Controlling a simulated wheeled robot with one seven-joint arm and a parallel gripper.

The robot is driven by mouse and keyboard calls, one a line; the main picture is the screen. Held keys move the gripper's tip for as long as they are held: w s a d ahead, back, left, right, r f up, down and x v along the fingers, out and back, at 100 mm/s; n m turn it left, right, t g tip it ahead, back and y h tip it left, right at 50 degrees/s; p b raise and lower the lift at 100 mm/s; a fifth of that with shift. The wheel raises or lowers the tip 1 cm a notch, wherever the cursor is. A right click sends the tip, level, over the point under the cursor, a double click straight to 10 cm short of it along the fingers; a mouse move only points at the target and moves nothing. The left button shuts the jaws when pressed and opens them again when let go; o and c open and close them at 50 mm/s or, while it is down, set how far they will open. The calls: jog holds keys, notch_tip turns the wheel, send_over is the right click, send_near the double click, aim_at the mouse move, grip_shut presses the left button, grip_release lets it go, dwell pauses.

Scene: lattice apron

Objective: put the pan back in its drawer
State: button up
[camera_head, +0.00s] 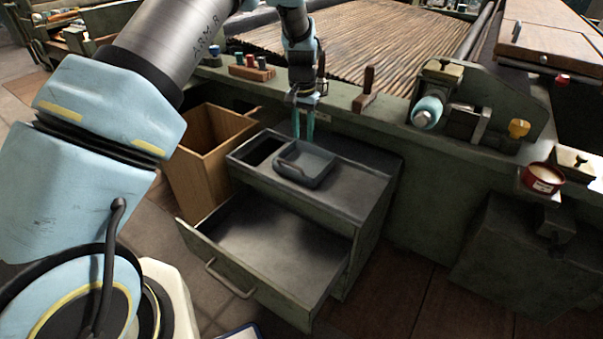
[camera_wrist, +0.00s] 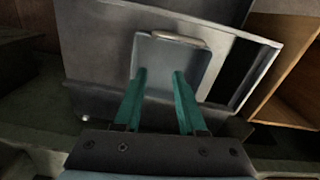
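The pan (camera_head: 303,164) is a shallow grey square tray with a raised rim. It rests on top of the grey cabinet (camera_head: 352,177), beside a dark recess (camera_head: 262,151). The drawer (camera_head: 275,240) below is pulled out and looks empty, with a bar handle on its front. My gripper (camera_head: 304,138) points down at the far side of the pan. In the wrist view, its teal fingers (camera_wrist: 160,73) are apart with nothing between them, and the pan (camera_wrist: 160,58) shows beyond their tips. I cannot tell the exact height of the tips over the pan.
A tall open wooden bin (camera_head: 205,160) stands left of the cabinet. Behind it runs a green bench edge with a block of coloured knobs (camera_head: 252,68) and an upright brown handle (camera_head: 366,88). A red tin (camera_head: 542,178) sits at right. Floor is free right of the drawer.

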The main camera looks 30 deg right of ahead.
jog(key=s+d+f+m, duration=0.1)
jog(key=s+d+f, duration=0.2)
jog(key=d+f, duration=0.15)
send_over(325, 169)
jog(key=f, duration=0.3)
jog(key=shift+s+a+f, duration=0.2)
jog(key=shift+s+f, duration=0.1)
jog(key=shift+f, duration=0.1)
jog(key=shift+w+d+f, duration=0.1)
jog(key=shift+w+f, duration=0.05)
jog(key=shift+f, duration=0.9)
jog(key=shift+w+d+f, duration=0.1)
jog(key=shift+f, duration=1)
jog(key=shift+w+d+f, duration=0.1)
jog(key=shift+w+f, duration=0.05)
jog(key=shift+f, duration=0.9)
jog(key=shift+c, duration=0.3)
jog(key=shift+a, duration=0.1)
grip_shut()
jog(key=shift+r, duration=0.1)
